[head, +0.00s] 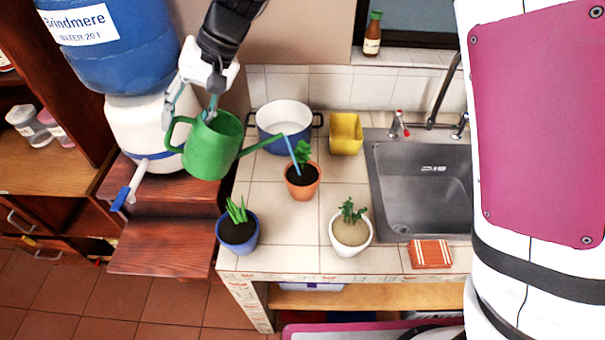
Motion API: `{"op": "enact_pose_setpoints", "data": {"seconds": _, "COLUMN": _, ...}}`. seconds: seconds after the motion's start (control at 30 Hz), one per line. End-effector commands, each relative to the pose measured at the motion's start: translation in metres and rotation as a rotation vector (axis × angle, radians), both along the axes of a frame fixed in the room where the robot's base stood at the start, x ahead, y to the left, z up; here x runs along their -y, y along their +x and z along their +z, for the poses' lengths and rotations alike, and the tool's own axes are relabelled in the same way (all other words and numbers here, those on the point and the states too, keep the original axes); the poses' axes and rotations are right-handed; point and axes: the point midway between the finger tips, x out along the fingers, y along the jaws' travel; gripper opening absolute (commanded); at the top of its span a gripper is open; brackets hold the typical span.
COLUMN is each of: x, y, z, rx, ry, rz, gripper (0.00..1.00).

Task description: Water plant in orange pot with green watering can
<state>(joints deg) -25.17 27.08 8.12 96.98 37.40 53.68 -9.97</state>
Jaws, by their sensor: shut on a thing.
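My gripper (211,112) is at the upper left, shut on the green watering can (212,150) near its top rim. The can is tilted, with its long spout reaching right and slightly up toward the orange pot. A light blue stream of water (292,154) falls from the spout's tip toward the orange pot (302,190). The orange pot stands on the tiled counter with dark soil and a small green plant (302,153) in it. The stream appears to end at the soil beside the plant. The can hangs above the counter's left edge.
A blue pot (239,238) and a white pot (350,238) with plants stand nearer the counter's front. The sink (425,185) is right. A blue water dispenser (120,50) stands left.

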Motion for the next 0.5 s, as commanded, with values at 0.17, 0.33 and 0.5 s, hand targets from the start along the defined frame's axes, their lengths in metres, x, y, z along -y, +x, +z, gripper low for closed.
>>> {"op": "enact_pose_setpoints", "data": {"seconds": 0.17, "x": -0.013, "y": -0.006, "z": 0.004, "rx": 0.02, "ry": -0.041, "rz": 0.007, "gripper": 0.0}}
{"op": "enact_pose_setpoints", "data": {"seconds": 0.33, "x": -0.038, "y": -0.016, "z": -0.011, "rx": 0.065, "ry": -0.177, "rz": 0.009, "gripper": 0.0}}
{"op": "enact_pose_setpoints", "data": {"seconds": 0.5, "x": -0.048, "y": -0.017, "z": -0.013, "rx": 0.094, "ry": -0.265, "rz": 0.001, "gripper": 0.0}}
